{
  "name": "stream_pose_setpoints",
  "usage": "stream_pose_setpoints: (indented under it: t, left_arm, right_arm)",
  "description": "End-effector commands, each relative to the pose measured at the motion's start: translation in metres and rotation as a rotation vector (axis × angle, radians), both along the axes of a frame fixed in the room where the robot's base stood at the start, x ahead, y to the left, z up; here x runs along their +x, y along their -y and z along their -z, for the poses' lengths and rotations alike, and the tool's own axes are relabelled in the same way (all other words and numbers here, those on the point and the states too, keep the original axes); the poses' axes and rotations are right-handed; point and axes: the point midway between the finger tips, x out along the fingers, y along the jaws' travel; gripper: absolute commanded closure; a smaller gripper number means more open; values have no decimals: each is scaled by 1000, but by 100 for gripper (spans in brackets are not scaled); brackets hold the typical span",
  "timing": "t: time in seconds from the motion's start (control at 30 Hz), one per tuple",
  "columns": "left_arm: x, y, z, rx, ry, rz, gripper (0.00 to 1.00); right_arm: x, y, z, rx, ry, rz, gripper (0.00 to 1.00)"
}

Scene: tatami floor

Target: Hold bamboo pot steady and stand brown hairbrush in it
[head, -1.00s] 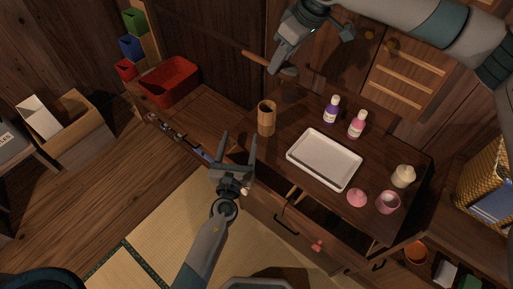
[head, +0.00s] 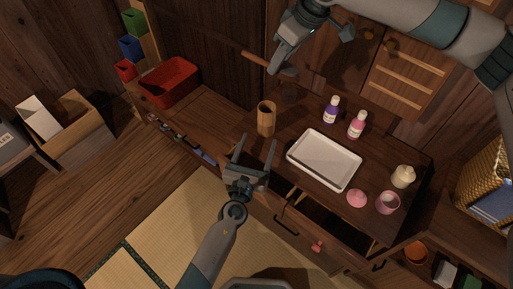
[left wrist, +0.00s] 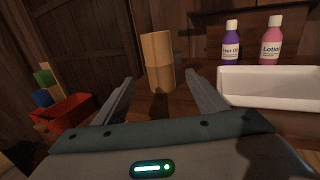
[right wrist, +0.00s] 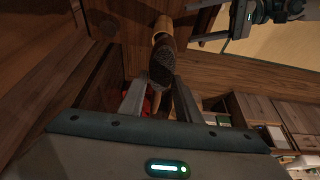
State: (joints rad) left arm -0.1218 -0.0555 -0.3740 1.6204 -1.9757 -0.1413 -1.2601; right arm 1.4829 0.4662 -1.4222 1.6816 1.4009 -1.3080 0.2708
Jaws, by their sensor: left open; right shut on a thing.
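The bamboo pot (head: 266,119) stands upright at the left end of the dark desk top. In the left wrist view the pot (left wrist: 157,62) stands ahead, in line with the gap between the fingers. My left gripper (head: 256,147) is open and empty, just in front of the pot and apart from it. My right gripper (head: 283,72) is shut on the brown hairbrush (head: 254,58), above and behind the pot. The brush handle sticks out to the left. In the right wrist view the dark bristle head (right wrist: 162,62) shows between the fingers, partly overlapping the pot.
A white tray (head: 323,183) lies right of the pot, with a purple bottle (head: 331,112) and a pink bottle (head: 356,126) behind it. A red bin (head: 169,83) is at left.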

Motion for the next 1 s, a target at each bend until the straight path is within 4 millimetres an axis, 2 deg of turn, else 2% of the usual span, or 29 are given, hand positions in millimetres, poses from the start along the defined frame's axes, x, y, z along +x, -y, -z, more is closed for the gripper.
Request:
stream_pose_setpoints:
  t: [0.6,0.8,1.0]
  left_arm:
    - [87,21,0,0,0,-1,35]
    - [99,24,0,-1,-1,0,35]
    - [102,24,0,-1,0,-1,35]
  right_arm:
    - [0,0,0,0,0,0,92]
    - [0,0,0,0,0,0,92]
    - [0,0,0,0,0,0,92]
